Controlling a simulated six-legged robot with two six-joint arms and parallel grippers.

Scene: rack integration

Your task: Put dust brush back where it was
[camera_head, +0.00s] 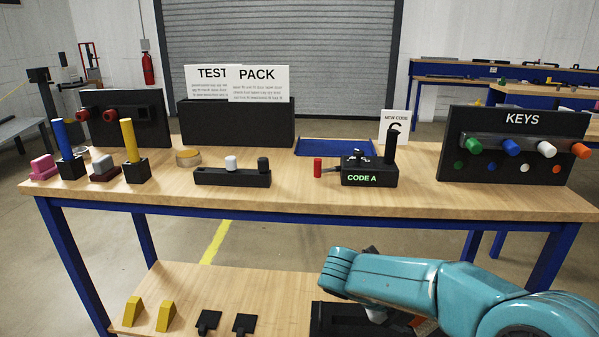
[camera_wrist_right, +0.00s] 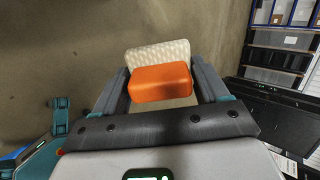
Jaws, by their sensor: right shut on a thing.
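The dust brush (camera_wrist_right: 160,84) shows in the right wrist view as an orange block with a pale, bumpy bristle pad beyond it. It sits between the two dark fingers of my right gripper (camera_wrist_right: 162,88), which is shut on it. Bare floor shows behind the brush. In the head view my right arm reaches in from the lower right, in front of the table. There the arm hides the brush and the fingers. My left gripper is in neither view.
The wooden table (camera_head: 290,197) carries the keys board (camera_head: 510,120), code box (camera_head: 370,172), blue tray (camera_head: 336,146), test pack bin (camera_head: 240,125) and switch block (camera_head: 232,177). Several coloured pieces stand at left. The lower shelf (camera_head: 265,283) holds yellow wedges (camera_head: 133,311) and a dark case (camera_head: 340,322).

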